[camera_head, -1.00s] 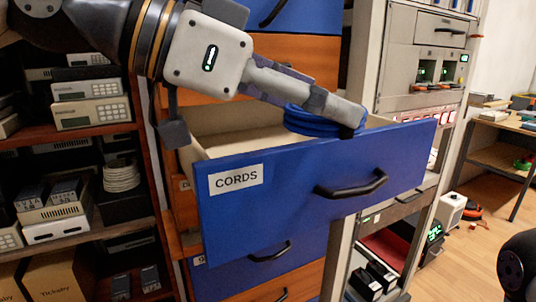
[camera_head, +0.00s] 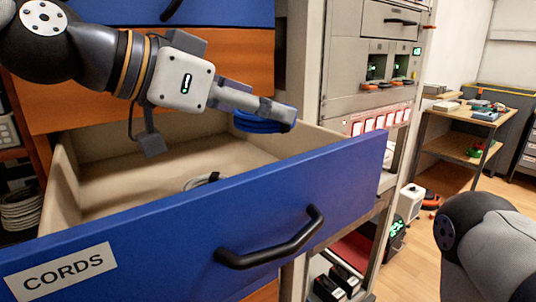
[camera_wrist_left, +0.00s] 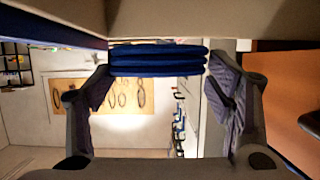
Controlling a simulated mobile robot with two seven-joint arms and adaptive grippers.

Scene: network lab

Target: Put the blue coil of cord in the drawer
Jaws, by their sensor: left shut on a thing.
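The blue coil of cord (camera_head: 254,123) is held at the tips of my left gripper (camera_head: 268,110), above the open drawer near its right side. In the left wrist view the coil (camera_wrist_left: 158,60) lies between the two fingers. The drawer (camera_head: 170,243) has a blue front with a black handle and a white CORDS label. It is pulled out, with pale inner walls. The coil appears above the drawer's rim, apart from its floor. My right gripper is out of view; only a dark and grey part of my right arm shows at lower right.
A small pale cable coil (camera_head: 205,181) lies inside the drawer, partly hidden by its front. The rest of the visible drawer floor is bare. An equipment rack (camera_head: 350,60) stands right of the drawer. A workbench (camera_head: 468,112) is farther right.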

